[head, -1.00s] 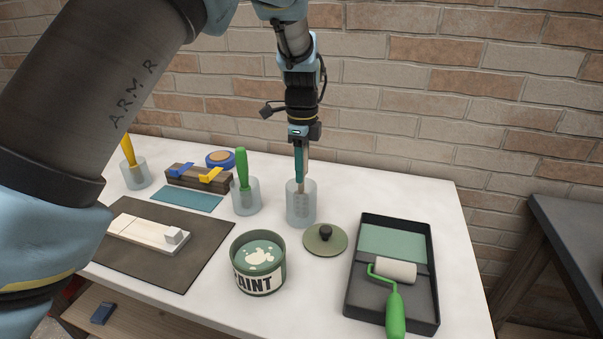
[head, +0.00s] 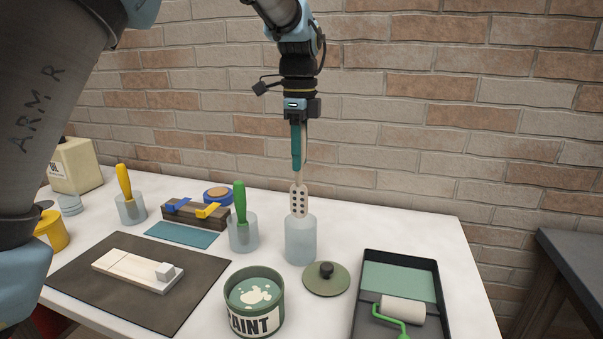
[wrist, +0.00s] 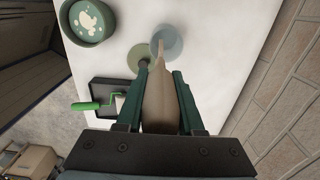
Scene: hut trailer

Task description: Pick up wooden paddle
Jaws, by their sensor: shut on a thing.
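The wooden paddle (head: 299,199) is pale, with a flat end full of holes. My gripper (head: 298,150) is shut on its upper part and holds it upright, holed end down. That end is just above the rim of a frosted cup (head: 300,242) in the head view; its lowest tip is at or slightly inside the mouth, I cannot tell which. In the wrist view the paddle (wrist: 160,95) lies between the two green fingers, with the cup (wrist: 167,42) beyond.
An open paint can (head: 254,304), a round lid (head: 326,279) and a tray (head: 434,283) with a roller stand in front of the cup. A cup with a green-handled tool (head: 240,205) is close on the left. The brick wall (head: 400,150) is behind; the air above the table is clear.

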